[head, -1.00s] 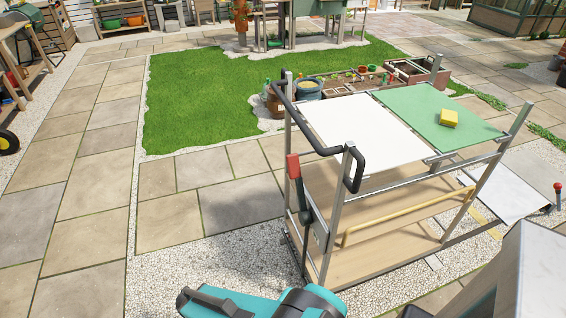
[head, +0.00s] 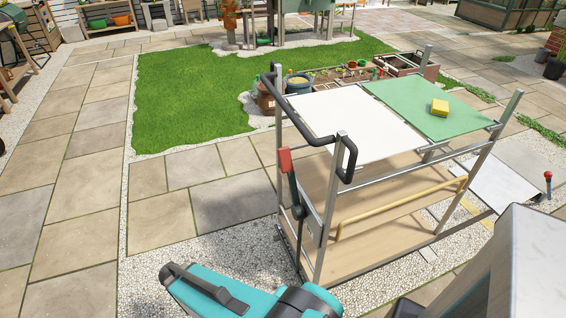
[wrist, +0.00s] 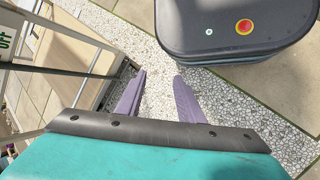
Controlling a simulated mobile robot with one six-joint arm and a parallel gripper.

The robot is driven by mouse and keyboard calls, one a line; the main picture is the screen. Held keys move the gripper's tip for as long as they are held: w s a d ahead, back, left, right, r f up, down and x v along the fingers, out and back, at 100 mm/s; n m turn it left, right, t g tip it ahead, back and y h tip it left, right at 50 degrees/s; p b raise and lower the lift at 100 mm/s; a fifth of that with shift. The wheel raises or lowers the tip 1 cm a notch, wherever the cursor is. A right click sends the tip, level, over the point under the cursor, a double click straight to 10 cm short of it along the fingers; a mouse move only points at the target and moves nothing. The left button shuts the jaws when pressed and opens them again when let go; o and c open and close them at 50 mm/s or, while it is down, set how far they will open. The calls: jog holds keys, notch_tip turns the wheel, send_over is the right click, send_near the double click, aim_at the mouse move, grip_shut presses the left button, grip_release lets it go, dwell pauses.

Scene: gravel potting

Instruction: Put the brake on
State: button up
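The metal-framed cart (head: 392,244) stands on the gravel right of centre in the head view. A lever with a red grip (head: 285,160) and dark shaft points up on its near left post, beside the black push handle (head: 345,165). My teal arm is low in the head view, in front of the cart; my gripper's fingers cannot be made out there. In the wrist view my gripper (wrist: 159,82) has two purple fingers apart, with only gravel between them. The cart's frame is left of them. A label reading "OFF" (wrist: 6,42) shows at the upper left edge.
The cart carries a white panel (head: 350,122) and a green panel (head: 415,105) with a yellow sponge (head: 440,107). A red-knobbed post (head: 548,177) stands at right beside a pale sheet (head: 500,185). Paving left of the cart is clear.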

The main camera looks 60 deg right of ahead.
jog(key=w+d+r+m+h+b, duration=0.1)
jog(key=w+d+r+m+h, duration=0.15)
jog(key=d, duration=0.35)
jog(key=w+d+r+m+h+b, duration=0.1)
jog(key=w+d+r, duration=0.1)
jog(key=w+d, duration=0.25)
jog(key=m+g+h+b, duration=0.5)
jog(key=m+h, duration=0.2)
jog(key=m, duration=0.6)
send_near(282, 159)
jog(key=shift+w+a+f, duration=0.2)
jog(key=shift+w+a, duration=0.4)
jog(key=shift+w+a+f, duration=0.15)
jog(key=shift+w+a, duration=0.45)
jog(key=shift+w, duration=0.05)
jog(key=p+x, duration=0.3)
jog(key=x, duration=1)
jog(key=shift+s+d, duration=0.2)
jog(key=shift+d, duration=0.1)
